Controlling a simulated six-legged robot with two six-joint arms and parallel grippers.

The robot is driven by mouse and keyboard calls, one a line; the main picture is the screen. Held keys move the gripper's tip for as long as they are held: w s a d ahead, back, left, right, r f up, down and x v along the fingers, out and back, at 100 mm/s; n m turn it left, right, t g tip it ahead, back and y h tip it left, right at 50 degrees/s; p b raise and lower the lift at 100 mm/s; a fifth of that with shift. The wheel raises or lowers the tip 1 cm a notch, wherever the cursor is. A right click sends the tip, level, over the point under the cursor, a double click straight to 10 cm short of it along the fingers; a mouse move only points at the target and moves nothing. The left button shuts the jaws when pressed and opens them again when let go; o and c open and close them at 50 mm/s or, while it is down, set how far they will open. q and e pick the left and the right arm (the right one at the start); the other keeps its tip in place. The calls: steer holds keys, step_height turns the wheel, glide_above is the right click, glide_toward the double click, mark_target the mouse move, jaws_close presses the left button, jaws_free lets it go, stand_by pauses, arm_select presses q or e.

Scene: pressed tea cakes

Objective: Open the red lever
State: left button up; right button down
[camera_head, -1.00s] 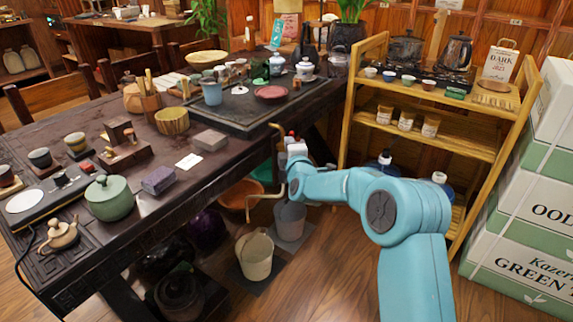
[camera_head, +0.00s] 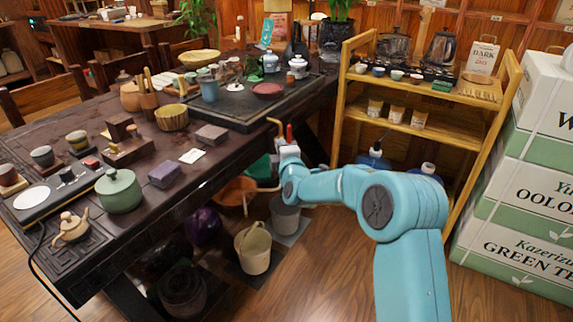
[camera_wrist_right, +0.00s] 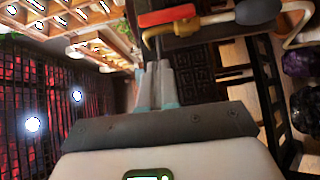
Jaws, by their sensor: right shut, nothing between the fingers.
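The red lever (camera_head: 289,132) stands by the table's right edge, just above my right gripper in the head view. In the right wrist view, the red lever (camera_wrist_right: 167,16) lies crosswise at the top, on a brass pipe (camera_wrist_right: 215,19) with a dark rounded end. My right gripper (camera_wrist_right: 157,68) is shut and empty. Its fingertips point toward the lever and appear a little short of it; whether they touch is hard to tell. In the head view the right gripper (camera_head: 288,149) is partly hidden by its own wrist. My left gripper is out of view.
The dark tea table (camera_head: 225,150) with teaware fills the left. A wooden shelf (camera_head: 440,132) stands behind my right arm, with stacked tea boxes (camera_head: 530,200) at right. A grey bucket (camera_head: 285,215) and a cream bucket (camera_head: 253,250) stand below. Open floor lies in front.

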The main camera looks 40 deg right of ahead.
steer(key=v, duration=0.8)
steer(key=shift+s+p, duration=0.2)
steer(key=shift+p, duration=0.25)
steer(key=a+f+n+g+y, duration=0.25)
steer(key=a+f, duration=0.55)
steer(key=f, duration=0.4)
steer(key=s+a+f+m+g+y, duration=0.3)
steer(key=s+a+f+m+g, duration=0.1)
steer(key=s+a+f, duration=0.55)
steer(key=s+a+f+m+g+y, duration=0.4)
steer(key=s+a+f, duration=0.3)
steer(key=s+f, duration=0.45)
steer(key=s+a+f+m+g+y, duration=0.1)
steer(key=s+a+f+m+g, duration=0.15)
steer(key=s+m, duration=0.2)
steer(key=s+a+f+m+g, duration=0.1)
steer(key=s+m+g, duration=0.25)
steer(key=s, duration=0.25)
step_height(320, 180, up, 26)
steer(key=m+p, duration=0.2)
steer(key=p, duration=2.4)
steer(key=shift+r, duration=0.15)
